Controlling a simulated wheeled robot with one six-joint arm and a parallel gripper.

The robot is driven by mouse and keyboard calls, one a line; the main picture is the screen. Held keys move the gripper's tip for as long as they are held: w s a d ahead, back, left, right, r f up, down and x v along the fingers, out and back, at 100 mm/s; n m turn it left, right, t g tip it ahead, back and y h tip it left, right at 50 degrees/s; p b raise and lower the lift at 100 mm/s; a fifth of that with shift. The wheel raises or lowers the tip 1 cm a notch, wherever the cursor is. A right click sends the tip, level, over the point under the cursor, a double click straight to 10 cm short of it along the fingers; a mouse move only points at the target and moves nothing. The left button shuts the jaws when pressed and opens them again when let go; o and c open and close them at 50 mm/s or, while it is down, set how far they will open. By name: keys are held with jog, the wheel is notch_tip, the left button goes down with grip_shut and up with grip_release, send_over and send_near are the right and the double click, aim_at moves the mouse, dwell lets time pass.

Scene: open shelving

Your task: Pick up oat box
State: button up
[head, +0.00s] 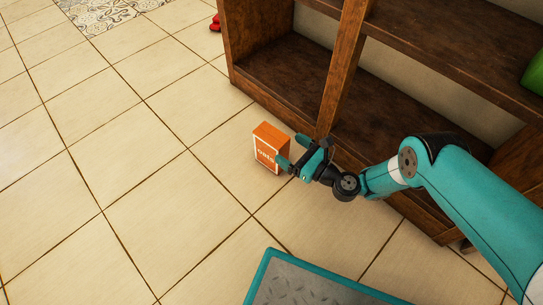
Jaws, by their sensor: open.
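The oat box (267,150) is a small orange carton with white lettering on its front. It stands upright on the tiled floor, close to the front of the wooden shelving. My gripper (291,154) is open at the right side of the box, with its fingers pointing left toward it. One finger overlaps the right edge of the box in the picture. I cannot tell whether the fingers touch the box or whether it lies between them.
The brown wooden shelving (345,70) stands behind and to the right, with an upright post near my gripper. A green object (535,72) sits on a shelf at the right edge. A red object (215,23) lies on the floor farther back. The floor at the left is clear.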

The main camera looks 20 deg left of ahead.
aim_at(276, 137)
jog(key=shift+a, duration=0.25)
jog(key=b+x, duration=0.4)
jog(key=shift+a, duration=0.15)
jog(key=shift+w+a+r, duration=0.15)
jog(key=shift+a+r, duration=0.15)
jog(key=shift+a, duration=0.15)
jog(key=c, duration=1.3)
grip_shut()
jog(key=shift+r, duration=0.1)
